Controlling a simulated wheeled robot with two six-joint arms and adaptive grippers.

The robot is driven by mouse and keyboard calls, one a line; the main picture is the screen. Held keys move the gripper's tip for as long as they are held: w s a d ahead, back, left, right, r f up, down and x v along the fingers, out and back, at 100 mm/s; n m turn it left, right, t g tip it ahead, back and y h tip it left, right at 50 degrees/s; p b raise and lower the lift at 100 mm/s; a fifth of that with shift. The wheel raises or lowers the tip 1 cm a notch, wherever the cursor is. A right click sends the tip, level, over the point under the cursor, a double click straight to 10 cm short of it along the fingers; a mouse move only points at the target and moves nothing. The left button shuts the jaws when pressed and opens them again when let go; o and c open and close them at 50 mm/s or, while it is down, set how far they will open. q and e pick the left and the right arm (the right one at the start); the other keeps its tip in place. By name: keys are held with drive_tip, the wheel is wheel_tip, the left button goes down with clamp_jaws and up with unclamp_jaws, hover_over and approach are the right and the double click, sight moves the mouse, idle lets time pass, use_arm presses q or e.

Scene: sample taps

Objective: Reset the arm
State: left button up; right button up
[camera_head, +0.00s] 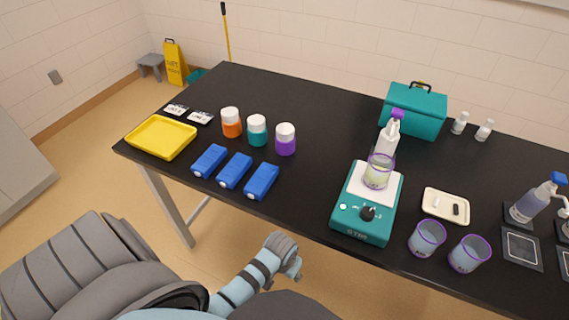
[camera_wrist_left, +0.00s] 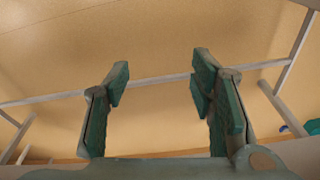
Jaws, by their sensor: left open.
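My left gripper (camera_wrist_left: 160,95) is seen in the left wrist view. Its two teal fingers stand wide apart with nothing between them. Behind them are the tan floor and pale bars of a table frame. In the head view, a blue and grey part of one of my arms shows below the table's front edge, clear of the tabletop. No fingertips can be made out there. My right gripper is not seen in either view.
The floor before the table's left part is clear.

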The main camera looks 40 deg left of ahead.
use_arm(q)
drive_tip(key=shift+s+a+f, duration=0.1)
drive_tip(key=shift+s+f, duration=0.2)
drive_tip(key=shift+f, duration=0.35)
drive_tip(key=s+a+f+t, duration=0.2)
drive_tip(key=s+f, duration=0.6)
drive_tip(key=f, duration=0.4)
drive_tip(key=s+a+f+g, duration=0.1)
drive_tip(key=s+f, duration=0.1)
drive_tip(key=s, duration=0.7)
drive_tip(key=s+a+f+g, duration=0.1)
drive_tip(key=s+f, duration=0.1)
drive_tip(key=s, duration=0.7)
drive_tip(key=shift+s+a+f+m+g+b, duration=0.15)
drive_tip(key=shift+s+f+m+g+b, duration=0.15)
drive_tip(key=shift+f+m, duration=0.1)
